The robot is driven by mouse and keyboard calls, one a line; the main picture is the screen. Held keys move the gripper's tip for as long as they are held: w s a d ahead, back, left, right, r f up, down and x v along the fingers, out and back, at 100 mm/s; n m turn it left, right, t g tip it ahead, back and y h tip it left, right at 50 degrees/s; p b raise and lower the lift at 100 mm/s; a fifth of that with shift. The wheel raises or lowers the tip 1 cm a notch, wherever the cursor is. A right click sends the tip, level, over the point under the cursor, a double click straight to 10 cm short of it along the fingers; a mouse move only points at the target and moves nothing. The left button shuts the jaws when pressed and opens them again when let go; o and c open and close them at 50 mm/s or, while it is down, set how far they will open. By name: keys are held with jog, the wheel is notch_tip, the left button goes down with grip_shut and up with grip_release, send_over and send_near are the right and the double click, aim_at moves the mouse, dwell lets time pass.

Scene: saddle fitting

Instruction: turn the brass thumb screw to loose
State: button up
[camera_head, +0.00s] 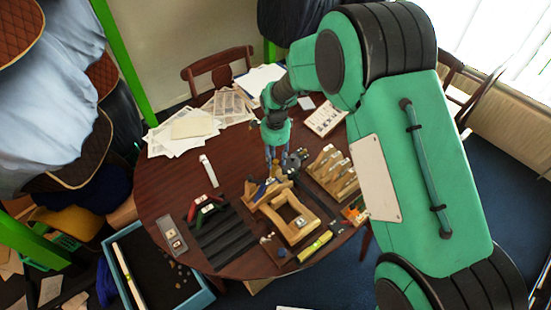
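My gripper (272,155) points down over the middle of the round wooden table (160,205). It is small in this view, and I cannot tell whether its fingers are open or shut. A pale wooden frame (297,232) with a rectangular opening lies on the table in front of it. A small brass-coloured part (276,170) shows at the back of this frame, just below the fingertips; it may be the thumb screw. I cannot tell whether the fingers touch it. A dark grey part (293,160) sits just right of the fingertips.
A wooden rack of tools (333,172) stands right of the frame. A black ribbed mat (222,238) lies to the left, with red and green pieces behind it. A yellow-green level (315,246) lies in front. Papers (186,127) cover the back left. The table's left side is mostly clear.

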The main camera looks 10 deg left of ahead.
jog(key=shift+c, duration=0.5)
grip_shut()
